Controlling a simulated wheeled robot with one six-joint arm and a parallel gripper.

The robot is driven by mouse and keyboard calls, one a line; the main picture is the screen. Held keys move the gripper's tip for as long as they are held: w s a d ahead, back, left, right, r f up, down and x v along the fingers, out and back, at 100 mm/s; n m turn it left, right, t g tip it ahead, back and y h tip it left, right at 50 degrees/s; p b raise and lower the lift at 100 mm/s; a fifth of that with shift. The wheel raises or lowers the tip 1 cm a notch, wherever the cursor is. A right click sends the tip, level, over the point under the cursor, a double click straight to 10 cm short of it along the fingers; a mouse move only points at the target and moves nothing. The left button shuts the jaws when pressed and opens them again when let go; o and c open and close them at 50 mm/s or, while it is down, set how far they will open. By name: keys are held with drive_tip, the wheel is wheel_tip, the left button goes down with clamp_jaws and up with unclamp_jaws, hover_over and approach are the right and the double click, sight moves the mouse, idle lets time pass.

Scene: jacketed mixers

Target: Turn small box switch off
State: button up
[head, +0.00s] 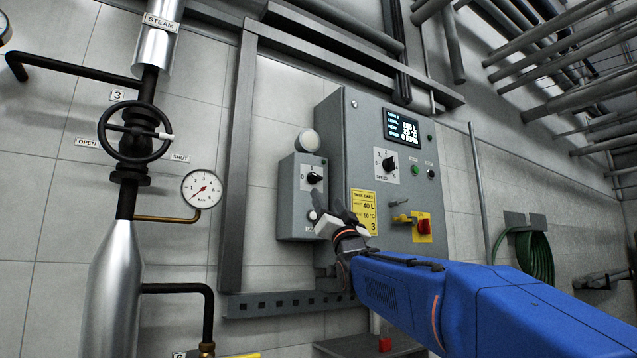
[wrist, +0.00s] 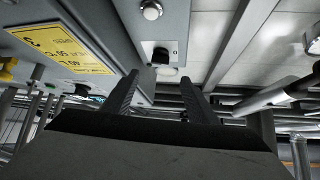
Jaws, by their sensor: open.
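The small grey box (head: 285,217) is on the wall, left of the large control cabinet. Its black rotary switch (head: 314,177) sits on a pale plate in the upper front; I cannot tell its exact setting. A white round button is lower on the box front, partly behind my gripper. My gripper (head: 336,205) is open and empty, in front of the box's lower right and below the switch. In the wrist view, which is upside down, the switch (wrist: 160,55) shows between the two fingers (wrist: 158,85), beyond their tips; the button (wrist: 151,10) is at the top.
The large cabinet (head: 340,125) carries a display (head: 401,126), a speed knob (head: 388,162), a yellow card (head: 362,212) and a red-handled switch (head: 423,226). A white dome lamp (head: 307,141) tops the small box. A steam valve wheel (head: 135,131) and gauge (head: 202,189) are left.

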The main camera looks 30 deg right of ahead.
sight(317, 178)
drive_tip(key=x, duration=1.1)
drive_tip(key=shift+w+r, duration=0.2)
drive_tip(key=shift+r, duration=0.05)
drive_tip(key=c, duration=1.1)
